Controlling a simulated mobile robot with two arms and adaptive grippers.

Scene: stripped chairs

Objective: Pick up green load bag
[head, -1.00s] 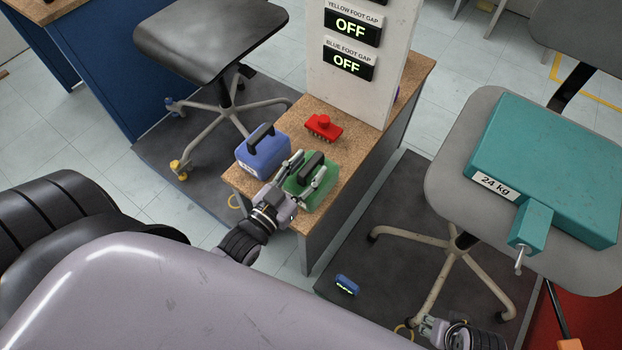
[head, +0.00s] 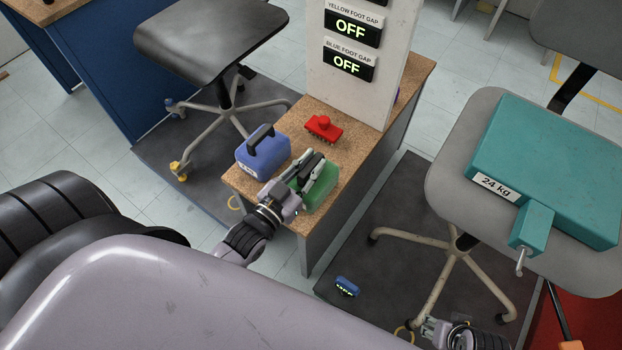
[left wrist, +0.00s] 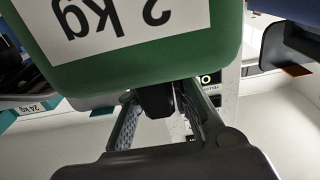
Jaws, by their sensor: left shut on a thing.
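The green load bag (head: 321,192) stands at the near end of the cork-topped bench (head: 352,160). My left gripper (head: 313,172) is shut on its dark top handle. In the left wrist view the green bag (left wrist: 130,70) fills the top, with a white label reading "2 kg" upside down. The handle sits between the two fingers of my left gripper (left wrist: 160,105). The bag appears to rest on the bench; its underside is hidden. My right gripper (head: 432,328) shows only partly at the bottom edge by the right chair's foot, its fingers unclear.
A blue load bag (head: 262,155) stands close left of the green one. A red brush-like block (head: 323,128) lies behind. A white panel (head: 352,90) with "OFF" displays rises from the bench. A teal 24 kg block (head: 550,165) lies on the right chair.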

